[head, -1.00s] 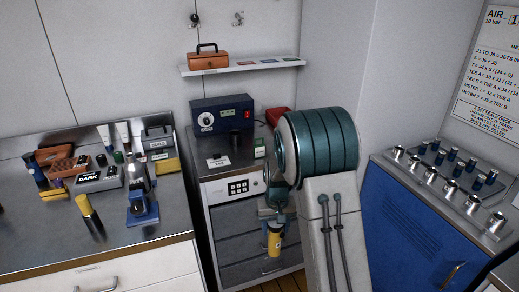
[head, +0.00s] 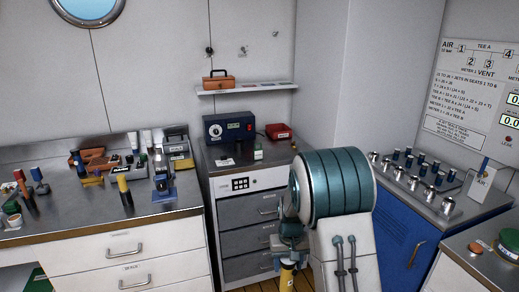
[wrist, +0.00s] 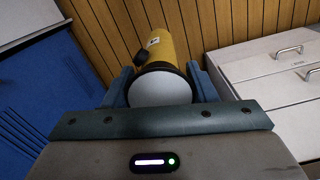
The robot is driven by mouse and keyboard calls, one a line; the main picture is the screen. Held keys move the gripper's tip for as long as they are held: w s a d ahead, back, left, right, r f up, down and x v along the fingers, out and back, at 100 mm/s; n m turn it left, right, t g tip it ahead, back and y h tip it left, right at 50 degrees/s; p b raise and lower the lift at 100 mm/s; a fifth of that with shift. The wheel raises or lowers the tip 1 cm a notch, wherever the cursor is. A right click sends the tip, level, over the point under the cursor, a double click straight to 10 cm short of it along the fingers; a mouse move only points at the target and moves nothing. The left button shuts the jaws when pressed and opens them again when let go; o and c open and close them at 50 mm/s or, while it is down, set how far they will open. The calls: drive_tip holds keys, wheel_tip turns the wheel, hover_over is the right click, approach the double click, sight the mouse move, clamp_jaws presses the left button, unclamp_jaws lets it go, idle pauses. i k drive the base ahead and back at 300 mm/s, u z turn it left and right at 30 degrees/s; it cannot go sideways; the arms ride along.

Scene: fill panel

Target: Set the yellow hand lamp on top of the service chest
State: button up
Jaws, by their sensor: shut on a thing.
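The yellow hand lamp (wrist: 160,45) is held between the two blue fingers of my gripper (wrist: 160,85) in the wrist view, its pale round end facing the camera. In the head view the lamp (head: 288,277) hangs below my gripper (head: 290,252), partly cut off by the bottom edge. It is low in front of the right side of the drawer chest with a keypad, which looks like the service chest (head: 243,210). The chest's metal top is well above the lamp. My arm hides part of the chest's right side.
Some front top surface is bare. A cluttered bench (head: 60,225) is left; a blue cabinet (head: 400,230) is right.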

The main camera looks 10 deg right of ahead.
sight(275, 154)
drive_tip(key=z, duration=0.8)
drive_tip(key=i, duration=1.95)
drive_tip(key=u, duration=0.25)
